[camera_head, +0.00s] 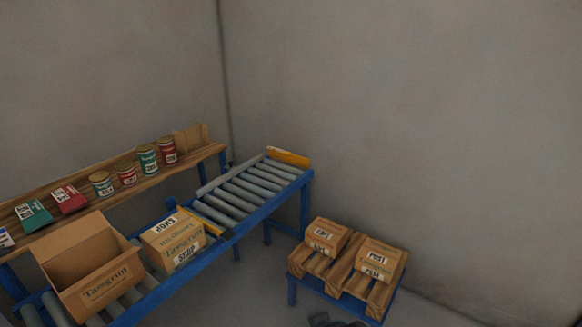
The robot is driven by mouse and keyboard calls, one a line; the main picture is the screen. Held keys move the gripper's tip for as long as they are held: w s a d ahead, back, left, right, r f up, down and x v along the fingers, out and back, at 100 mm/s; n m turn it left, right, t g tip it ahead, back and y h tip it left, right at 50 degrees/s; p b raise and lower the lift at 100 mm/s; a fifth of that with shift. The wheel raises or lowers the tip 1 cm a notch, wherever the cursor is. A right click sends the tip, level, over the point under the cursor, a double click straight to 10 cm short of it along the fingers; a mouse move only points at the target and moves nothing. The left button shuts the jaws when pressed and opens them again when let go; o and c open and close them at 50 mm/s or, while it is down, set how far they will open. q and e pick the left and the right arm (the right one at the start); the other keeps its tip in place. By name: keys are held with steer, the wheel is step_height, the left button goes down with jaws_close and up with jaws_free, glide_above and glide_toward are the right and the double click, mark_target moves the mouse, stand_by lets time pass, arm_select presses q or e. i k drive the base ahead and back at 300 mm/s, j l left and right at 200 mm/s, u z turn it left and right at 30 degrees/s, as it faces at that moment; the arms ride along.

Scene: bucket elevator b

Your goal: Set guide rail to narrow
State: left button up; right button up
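The roller conveyor (246,228) has blue side frames and grey rollers and runs from the lower left to the middle of the head view. A pale grey bar, which looks like the guide rail (231,174), lies along the far side of its empty end section. I cannot tell its width setting from here. A yellow end plate (288,157) closes the far end. A yellow piece (207,219) crosses the conveyor beside a closed carton (173,241). I can make out neither gripper; a small dark shape at the bottom edge cannot be identified.
An open, empty-looking carton (90,267) sits on the near rollers. A wooden shelf (152,183) behind holds several cans and packets. A low blue stand (294,291) at right carries a wooden pallet (355,282) with two small cartons. The floor at far right is clear.

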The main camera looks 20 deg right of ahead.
mark_target(235, 171)
steer(key=z, duration=0.25)
steer(key=i+j+z, duration=0.15)
steer(key=i+z, duration=0.15)
steer(key=i, duration=1.95)
